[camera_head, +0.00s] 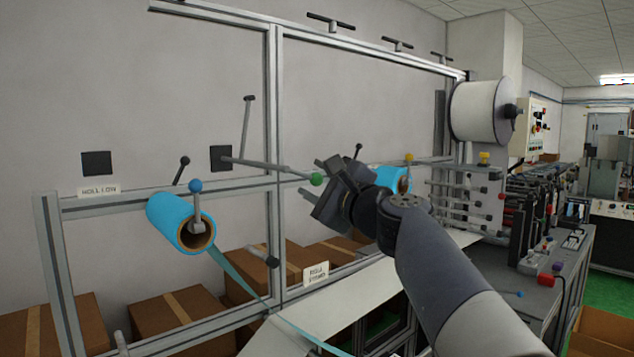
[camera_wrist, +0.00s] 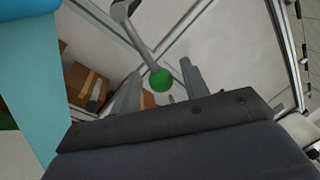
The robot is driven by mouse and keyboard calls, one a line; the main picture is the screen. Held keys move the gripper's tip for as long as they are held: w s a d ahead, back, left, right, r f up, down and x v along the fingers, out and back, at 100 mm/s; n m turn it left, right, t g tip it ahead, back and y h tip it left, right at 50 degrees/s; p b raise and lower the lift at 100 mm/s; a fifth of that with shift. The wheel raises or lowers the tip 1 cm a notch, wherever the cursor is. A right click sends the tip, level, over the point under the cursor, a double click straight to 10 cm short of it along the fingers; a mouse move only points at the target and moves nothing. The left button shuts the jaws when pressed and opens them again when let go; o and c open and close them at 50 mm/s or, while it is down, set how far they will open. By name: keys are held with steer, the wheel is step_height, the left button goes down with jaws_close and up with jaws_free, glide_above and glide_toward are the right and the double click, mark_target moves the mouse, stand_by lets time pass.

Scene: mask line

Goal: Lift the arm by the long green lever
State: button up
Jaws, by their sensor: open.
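The long green lever (camera_head: 270,167) is a grey rod that runs nearly level across the frame upright and ends in a green ball knob (camera_head: 316,179). My gripper (camera_head: 312,192) is at the knob end, coming from the right. In the wrist view the green knob (camera_wrist: 161,80) lies between the two grey fingers of my gripper (camera_wrist: 158,90), and the rod (camera_wrist: 137,35) runs up and left from it. The fingers are apart, with gaps showing beside the knob. Whether a finger touches the knob I cannot tell.
A blue roll (camera_head: 172,222) with a blue-knobbed lever (camera_head: 196,200) hangs at left. A second blue roll (camera_head: 390,178) and a yellow-knobbed lever (camera_head: 409,160) are behind my arm. Metal frame bars (camera_head: 274,120) stand close by. Cardboard boxes (camera_head: 180,310) lie below.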

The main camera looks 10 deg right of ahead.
steer(key=b+v, duration=0.2)
steer(key=v, duration=0.8)
steer(key=shift+s+f+b, duration=0.2)
steer(key=shift+s+b, duration=0.15)
steer(key=shift+b, duration=0.05)
steer(key=shift+d, duration=0.1)
steer(key=p+x, duration=0.3)
steer(key=x, duration=0.8)
steer(key=shift+r, duration=0.2)
steer(key=shift+s+d, duration=0.1)
